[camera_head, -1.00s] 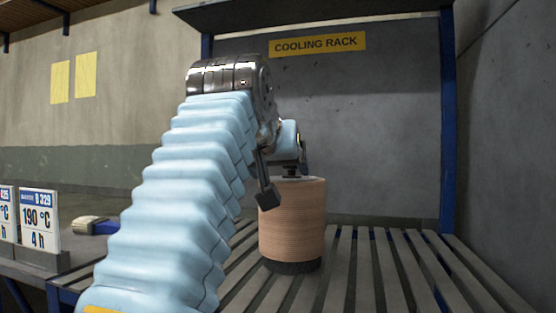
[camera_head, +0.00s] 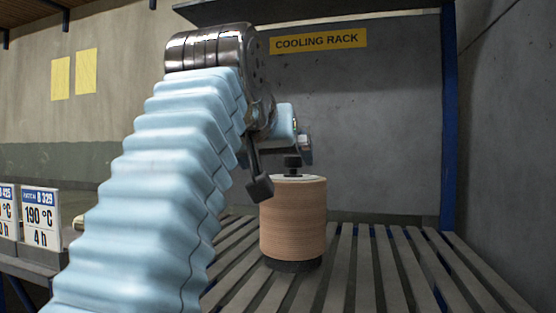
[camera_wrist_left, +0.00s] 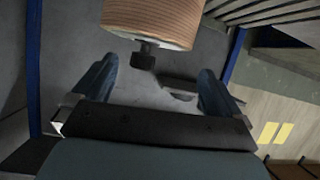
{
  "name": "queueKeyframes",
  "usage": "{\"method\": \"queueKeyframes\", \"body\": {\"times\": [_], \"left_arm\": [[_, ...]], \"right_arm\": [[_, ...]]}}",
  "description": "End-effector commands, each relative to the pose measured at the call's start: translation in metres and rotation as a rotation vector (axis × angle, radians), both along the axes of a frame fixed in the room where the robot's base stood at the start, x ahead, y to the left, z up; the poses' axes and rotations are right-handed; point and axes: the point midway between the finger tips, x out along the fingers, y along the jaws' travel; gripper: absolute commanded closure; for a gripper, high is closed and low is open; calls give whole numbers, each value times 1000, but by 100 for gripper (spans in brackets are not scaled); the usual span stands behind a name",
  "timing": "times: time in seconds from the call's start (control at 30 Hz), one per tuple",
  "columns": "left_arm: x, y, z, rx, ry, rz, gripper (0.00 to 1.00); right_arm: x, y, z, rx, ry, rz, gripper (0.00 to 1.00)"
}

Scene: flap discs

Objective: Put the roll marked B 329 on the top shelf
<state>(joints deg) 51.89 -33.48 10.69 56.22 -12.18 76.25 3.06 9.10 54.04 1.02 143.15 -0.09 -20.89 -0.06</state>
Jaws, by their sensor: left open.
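A tan, ribbed roll (camera_head: 293,222) stands upright on a dark base on the slatted shelf (camera_head: 370,275) of the cooling rack. A black knob (camera_head: 292,162) sits on its pale top. No marking is readable on the side I see. My left gripper (camera_head: 281,172) is open beside the roll's top, on its left and near side. In the left wrist view, the roll (camera_wrist_left: 150,20) and its knob (camera_wrist_left: 144,56) lie beyond the spread fingers (camera_wrist_left: 155,85), with nothing between them. My left arm hides part of the scene. My right gripper is out of view.
A yellow "COOLING RACK" sign (camera_head: 318,41) is on the back wall. A blue post (camera_head: 448,120) stands at the right and a dark panel (camera_head: 320,12) overhangs. A card reading B 329, 190 °C, 4 h (camera_head: 41,218) stands at the left. The slats right of the roll are clear.

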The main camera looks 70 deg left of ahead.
Motion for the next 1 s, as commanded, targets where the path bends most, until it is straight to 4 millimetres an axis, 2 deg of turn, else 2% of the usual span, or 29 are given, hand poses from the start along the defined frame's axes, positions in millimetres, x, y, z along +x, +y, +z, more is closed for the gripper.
{"method": "queueKeyframes", "body": {"times": [0.03, 0.2, 0.4, 1.0], "left_arm": [[-7, -9, 8, 3, -3, -1, 0], [-29, -37, 24, 1, -2, 1, 0], [-44, -57, 34, 1, -1, 0, 0], [-47, -61, 34, -1, 1, 0, 0]], "right_arm": [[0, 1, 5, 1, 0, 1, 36], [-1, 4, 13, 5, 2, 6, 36], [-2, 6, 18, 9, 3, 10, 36], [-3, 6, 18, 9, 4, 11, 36]]}}
